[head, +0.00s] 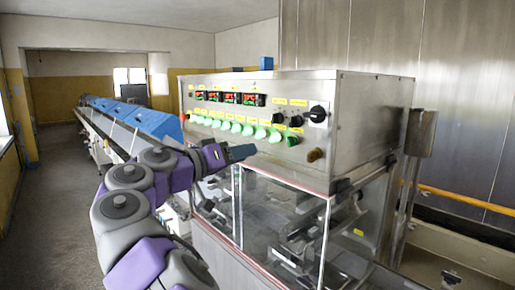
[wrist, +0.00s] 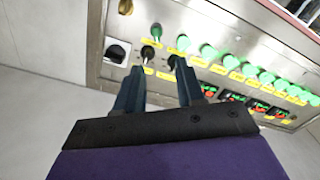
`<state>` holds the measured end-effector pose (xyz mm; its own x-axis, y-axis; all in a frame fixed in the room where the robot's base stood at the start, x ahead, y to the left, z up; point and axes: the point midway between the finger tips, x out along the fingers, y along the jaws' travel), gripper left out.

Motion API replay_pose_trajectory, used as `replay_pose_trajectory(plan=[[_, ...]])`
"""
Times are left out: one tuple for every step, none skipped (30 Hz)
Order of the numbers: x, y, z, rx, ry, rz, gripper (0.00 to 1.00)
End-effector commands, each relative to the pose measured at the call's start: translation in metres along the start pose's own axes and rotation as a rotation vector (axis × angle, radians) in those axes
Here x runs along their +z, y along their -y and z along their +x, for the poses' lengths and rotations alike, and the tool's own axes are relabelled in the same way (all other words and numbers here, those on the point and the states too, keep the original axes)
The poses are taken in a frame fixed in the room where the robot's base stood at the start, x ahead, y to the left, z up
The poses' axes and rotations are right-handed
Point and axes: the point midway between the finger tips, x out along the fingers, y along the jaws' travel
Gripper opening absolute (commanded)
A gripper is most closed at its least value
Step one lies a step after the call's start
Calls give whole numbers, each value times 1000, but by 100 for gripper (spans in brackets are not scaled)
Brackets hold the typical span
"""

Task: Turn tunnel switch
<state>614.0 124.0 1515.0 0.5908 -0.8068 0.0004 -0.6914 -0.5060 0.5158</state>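The control panel (head: 225,92) is the metal front of a cabinet. At its right end are two small black knobs (head: 278,119) (head: 296,121) and a larger black rotary knob (head: 317,114) on a white plate. The yellow labels are too small to read, so I cannot tell which one is the tunnel switch. My gripper (head: 250,151) is in front of the panel, below the green button row. In the wrist view my gripper (wrist: 159,65) is open, its two dark fingers apart. The small black knobs (wrist: 147,53) (wrist: 173,62) appear between the fingertips; contact cannot be told.
Green buttons (head: 235,129) and red-green displays (head: 231,98) line the panel. A brass-coloured knob (head: 314,155) sits low at its right. Below is a clear-walled enclosure (head: 285,215). A long conveyor with blue covers (head: 150,119) runs back left. Floor (head: 60,190) at left is clear.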

Motion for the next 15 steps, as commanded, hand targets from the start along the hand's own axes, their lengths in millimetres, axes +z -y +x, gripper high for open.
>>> replay_pose_trajectory(plan=[[-2,0,-7,0,-1,1,38],[-1,0,-11,0,-1,0,38],[-1,0,-15,1,0,0,38],[-1,0,-18,2,1,0,38],[0,0,-20,2,1,-1,38],[0,0,-23,3,1,-1,38],[0,0,-24,2,1,-1,38],[0,0,-25,2,1,-1,38],[0,0,-26,2,2,-1,38],[0,0,-27,2,2,-1,38],[0,0,-27,2,2,-1,38],[0,0,-27,2,2,-1,38],[0,0,-27,2,2,-1,38],[0,0,-27,2,2,0,38],[0,0,-27,2,2,0,38]])
